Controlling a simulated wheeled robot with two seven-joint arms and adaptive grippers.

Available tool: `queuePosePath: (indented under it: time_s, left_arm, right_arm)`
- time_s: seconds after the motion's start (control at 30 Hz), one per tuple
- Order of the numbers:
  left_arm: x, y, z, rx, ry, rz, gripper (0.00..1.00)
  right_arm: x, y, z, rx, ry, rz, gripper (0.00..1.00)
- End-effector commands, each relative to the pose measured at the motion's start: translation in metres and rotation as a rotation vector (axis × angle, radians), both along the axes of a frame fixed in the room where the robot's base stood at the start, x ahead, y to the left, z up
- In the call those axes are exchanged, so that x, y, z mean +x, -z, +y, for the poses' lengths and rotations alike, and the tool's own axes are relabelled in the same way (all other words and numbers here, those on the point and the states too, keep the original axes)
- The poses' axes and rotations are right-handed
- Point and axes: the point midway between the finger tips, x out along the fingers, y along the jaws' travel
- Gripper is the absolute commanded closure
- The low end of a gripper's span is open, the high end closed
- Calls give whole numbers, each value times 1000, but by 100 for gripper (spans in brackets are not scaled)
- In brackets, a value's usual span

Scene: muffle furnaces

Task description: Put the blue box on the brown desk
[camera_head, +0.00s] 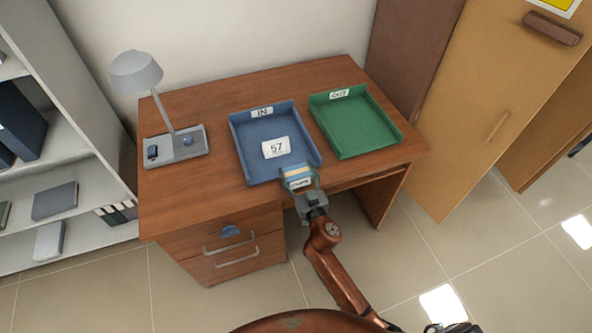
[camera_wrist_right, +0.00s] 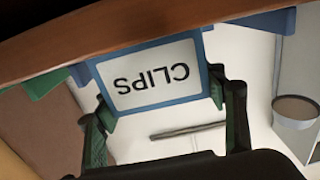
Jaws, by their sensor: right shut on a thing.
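The blue box (camera_head: 295,171) has a white label, which reads CLIPS upside down in the wrist view (camera_wrist_right: 150,75). My right gripper (camera_head: 303,183) is shut on it, with one green-and-black finger at each side of the box in the wrist view. The brown desk (camera_head: 205,95) stands against the wall. In the head view the box overlaps the desk's front edge, near the front right corner of the blue tray. Whether it touches the desk or tray cannot be told. My left gripper is not in view.
On the desk are a blue IN tray (camera_head: 240,150) holding a white 57 card (camera_head: 276,148), a green OUT tray (camera_head: 362,143) and a grey lamp (camera_head: 137,72). Bare wood shows at the front left. Shelves (camera_head: 70,165) stand left, a wooden cabinet (camera_head: 470,130) right.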

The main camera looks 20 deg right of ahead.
Motion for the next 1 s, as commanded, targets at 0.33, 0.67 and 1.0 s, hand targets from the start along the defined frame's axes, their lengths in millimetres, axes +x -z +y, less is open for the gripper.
queuePosePath:
  time_s: [0.33, 0.67, 1.0]
  left_arm:
    - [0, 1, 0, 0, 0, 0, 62]
    - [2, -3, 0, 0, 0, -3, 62]
    - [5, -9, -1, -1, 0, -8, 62]
  right_arm:
    - [0, 1, 0, 0, 0, 1, 18]
    - [-4, -3, 0, 1, 0, 1, 18]
    - [-71, -2, -3, 4, 2, 3, 18]
